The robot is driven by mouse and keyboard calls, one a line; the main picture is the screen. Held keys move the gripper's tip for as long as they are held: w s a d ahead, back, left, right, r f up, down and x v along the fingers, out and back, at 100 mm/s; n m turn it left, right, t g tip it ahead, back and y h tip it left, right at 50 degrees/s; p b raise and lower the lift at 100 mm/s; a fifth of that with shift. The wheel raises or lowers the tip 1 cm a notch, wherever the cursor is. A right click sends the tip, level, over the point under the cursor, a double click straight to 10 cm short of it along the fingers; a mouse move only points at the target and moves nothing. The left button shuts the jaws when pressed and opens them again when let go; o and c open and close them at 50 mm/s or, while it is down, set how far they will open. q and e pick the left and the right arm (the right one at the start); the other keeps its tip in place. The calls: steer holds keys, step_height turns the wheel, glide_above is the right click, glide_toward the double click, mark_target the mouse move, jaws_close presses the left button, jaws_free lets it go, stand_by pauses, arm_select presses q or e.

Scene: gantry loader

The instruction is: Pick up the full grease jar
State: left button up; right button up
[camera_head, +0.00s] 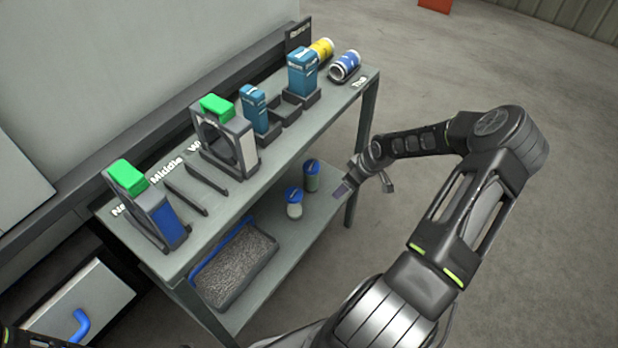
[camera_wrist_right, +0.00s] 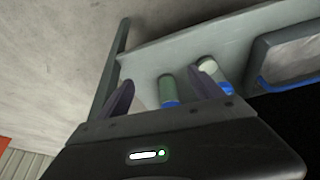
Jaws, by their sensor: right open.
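Two jars with blue lids stand upright on the lower shelf. One has a grey-green body (camera_head: 312,181) and looks filled to near its lid; it also shows in the right wrist view (camera_wrist_right: 168,88). The other jar (camera_head: 294,210) is shorter-looking with a pale, whitish body, and it also shows in the right wrist view (camera_wrist_right: 207,67). My right gripper (camera_head: 366,188) is open and empty, to the right of the grey-green jar and apart from it. In the right wrist view that jar appears between the two fingers (camera_wrist_right: 163,92). My left gripper is out of view.
The lower shelf (camera_head: 262,296) also holds a blue-rimmed tray (camera_head: 219,292) of grey granules. The upper shelf (camera_head: 276,161) above the jars carries holders, blue boxes and cans. A table leg (camera_head: 362,150) stands near my right gripper. The floor on the right is clear.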

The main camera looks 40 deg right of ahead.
mark_target(314, 168)
steer(key=w, duration=0.3)
steer(key=w+a+b, duration=0.1)
steer(key=w, duration=0.3)
steer(key=w+a+b, duration=0.1)
steer(key=w, duration=0.3)
steer(key=shift+w+f, duration=0.1)
steer(key=shift+w, duration=0.35)
steer(key=b+x, duration=0.1)
steer(key=x, duration=0.4)
steer(key=shift+b, duration=0.4)
steer(key=shift+c, duration=0.2)
jaws_close()
stand_by(0.4)
